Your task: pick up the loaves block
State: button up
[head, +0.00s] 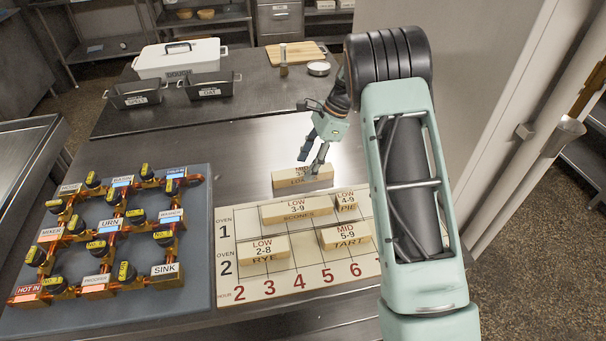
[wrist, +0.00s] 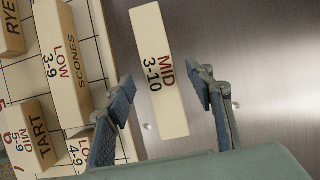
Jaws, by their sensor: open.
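In the wrist view the MID 3-10 block (wrist: 158,75) lies lengthwise between my two fingers, with a gap on both sides. My gripper (head: 314,157) is open right above this block in the head view. In the wrist view the open fingers (wrist: 164,80) straddle it without visible contact.
The oven board (head: 240,222) in front holds the scones block (head: 297,208), pie block (head: 347,201), rye block (head: 264,248) and tart block (head: 345,236). A pipe panel (head: 200,230) stands at left. Dark tins (head: 210,88) and a white container (head: 180,60) are behind. Counter right of the block is bare.

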aim_at(303, 171)
jog(key=x, duration=0.3)
jog(key=shift+a+f, duration=0.1)
jog(key=shift+a, duration=0.05)
jog(key=shift+c, duration=0.3)
grip_shut()
